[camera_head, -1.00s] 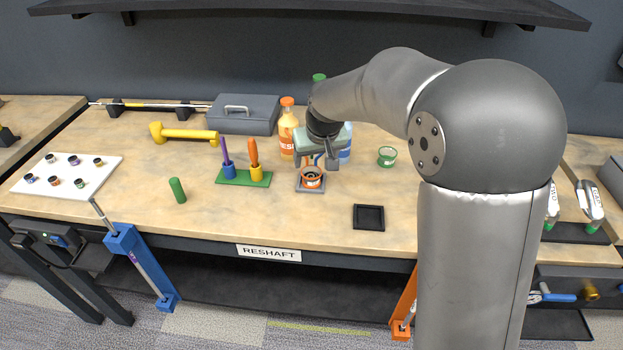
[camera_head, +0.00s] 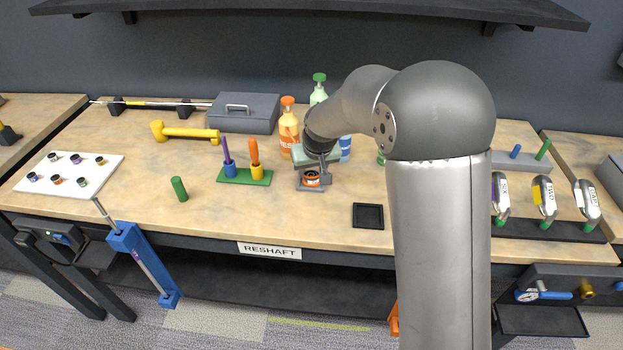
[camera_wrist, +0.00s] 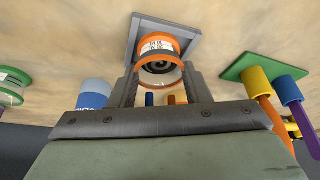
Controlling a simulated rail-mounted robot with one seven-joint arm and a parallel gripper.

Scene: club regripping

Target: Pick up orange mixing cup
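The orange mixing cup (camera_head: 312,181) stands on a small grey square tray (camera_head: 301,189) near the front middle of the bench. In the wrist view the cup (camera_wrist: 157,46), with a white label and dark inside, sits on the grey tray (camera_wrist: 190,33). My gripper (camera_wrist: 160,76) is open, its two fingers to the left and right of the cup's near side. No firm contact shows. In the head view my gripper (camera_head: 316,169) is low over the cup and hides part of it.
An orange bottle (camera_head: 289,130) and a green-capped bottle (camera_head: 318,92) stand close behind. A green stand (camera_head: 240,177) with tools in blue and yellow cups is to the left. A black square tray (camera_head: 368,216) lies to the right, with clear bench around it.

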